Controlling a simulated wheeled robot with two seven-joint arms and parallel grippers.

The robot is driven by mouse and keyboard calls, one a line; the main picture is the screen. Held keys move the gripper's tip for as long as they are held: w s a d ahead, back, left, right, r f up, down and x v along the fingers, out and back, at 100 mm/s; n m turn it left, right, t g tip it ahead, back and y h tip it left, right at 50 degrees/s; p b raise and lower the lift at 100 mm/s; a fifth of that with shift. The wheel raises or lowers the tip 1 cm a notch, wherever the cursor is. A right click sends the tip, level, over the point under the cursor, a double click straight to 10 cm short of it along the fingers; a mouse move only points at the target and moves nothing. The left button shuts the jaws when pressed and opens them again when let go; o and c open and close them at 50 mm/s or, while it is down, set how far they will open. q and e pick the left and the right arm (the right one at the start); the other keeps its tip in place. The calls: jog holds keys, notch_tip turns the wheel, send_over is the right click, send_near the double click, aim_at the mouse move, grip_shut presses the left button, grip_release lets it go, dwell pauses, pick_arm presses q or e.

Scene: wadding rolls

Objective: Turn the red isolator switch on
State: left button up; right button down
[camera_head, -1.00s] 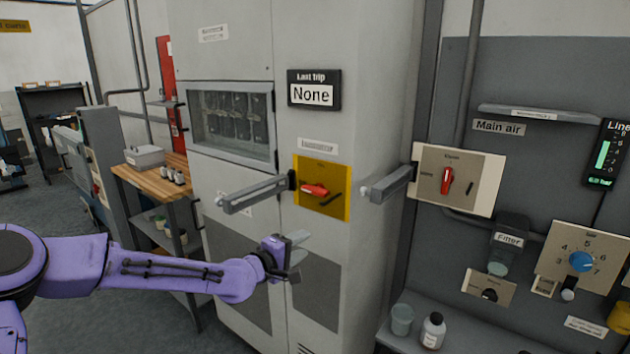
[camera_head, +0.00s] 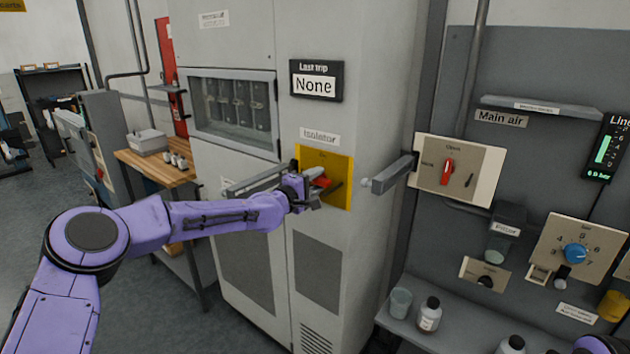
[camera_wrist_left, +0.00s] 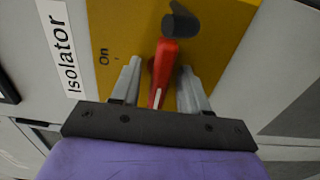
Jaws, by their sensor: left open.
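The red isolator switch handle (camera_head: 321,182) sits on a yellow plate (camera_head: 341,165) on the grey cabinet, under the Isolator label (camera_head: 320,137). My left gripper (camera_head: 312,188) is at the plate, partly covering the handle. In the left wrist view the red handle (camera_wrist_left: 163,68) stands between the two open fingers of my left gripper (camera_wrist_left: 158,88), with a gap on each side. The word On shows on the plate (camera_wrist_left: 104,56) to the left of the handle. A dark knob-like end (camera_wrist_left: 180,22) lies just beyond the handle. My right gripper is not in view.
Grey horizontal bars stick out on both sides of the plate; the right one (camera_head: 392,173) is near it. Another red switch (camera_head: 447,171) is on the panel to the right. Bottles (camera_head: 429,314) stand on the lower shelf.

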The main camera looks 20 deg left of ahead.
pick_arm(q)
grip_shut()
jog(key=shift+m, duration=0.3)
jog(key=m+b, duration=0.1)
jog(key=m, duration=0.2)
jog(key=m+b, duration=0.1)
jog(key=m, duration=0.4)
jog(key=m+b, duration=0.1)
jog(key=m, duration=0.3)
jog(key=shift+d+m, duration=0.1)
jog(key=shift+m, duration=0.3)
jog(key=shift+m+b, duration=0.5)
jog(key=shift+m, duration=1.8)
